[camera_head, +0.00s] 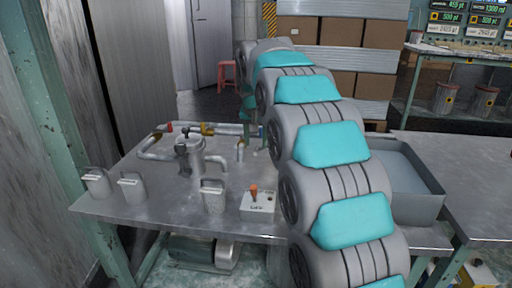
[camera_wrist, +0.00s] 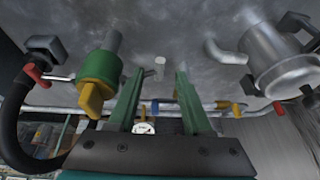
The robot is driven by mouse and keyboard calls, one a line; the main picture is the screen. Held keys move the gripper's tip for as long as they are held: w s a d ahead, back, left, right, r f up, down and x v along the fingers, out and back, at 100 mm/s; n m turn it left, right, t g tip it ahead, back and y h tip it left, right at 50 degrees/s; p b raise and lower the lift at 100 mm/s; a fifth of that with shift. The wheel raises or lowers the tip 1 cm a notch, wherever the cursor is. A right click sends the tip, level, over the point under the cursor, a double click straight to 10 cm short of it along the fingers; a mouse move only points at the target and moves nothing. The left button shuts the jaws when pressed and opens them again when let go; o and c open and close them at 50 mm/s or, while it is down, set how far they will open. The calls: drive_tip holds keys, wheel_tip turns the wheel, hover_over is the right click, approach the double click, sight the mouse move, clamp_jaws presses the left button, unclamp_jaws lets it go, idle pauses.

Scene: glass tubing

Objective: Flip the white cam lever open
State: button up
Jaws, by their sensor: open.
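My gripper (camera_wrist: 159,70) is open in the wrist view, its two green fingers apart and nothing held between them. A small pale post with a short side tab (camera_wrist: 159,68) shows between the fingertips; it may be the white cam lever, but it is too small to be sure. I cannot tell whether the fingers touch it. A round white dial-like face (camera_wrist: 143,128) shows lower, between the finger bases. In the head view my arm hides most of the work area, and I cannot make out the lever or the fingertips clearly.
A green fitting with a yellow handle (camera_wrist: 97,68) stands close left of the fingers; a metal vessel (camera_wrist: 275,60) stands right.

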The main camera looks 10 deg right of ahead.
sight(256, 151)
drive_tip(key=shift+x, duration=2)
drive_tip(key=shift+s, duration=0.1)
clamp_jaws()
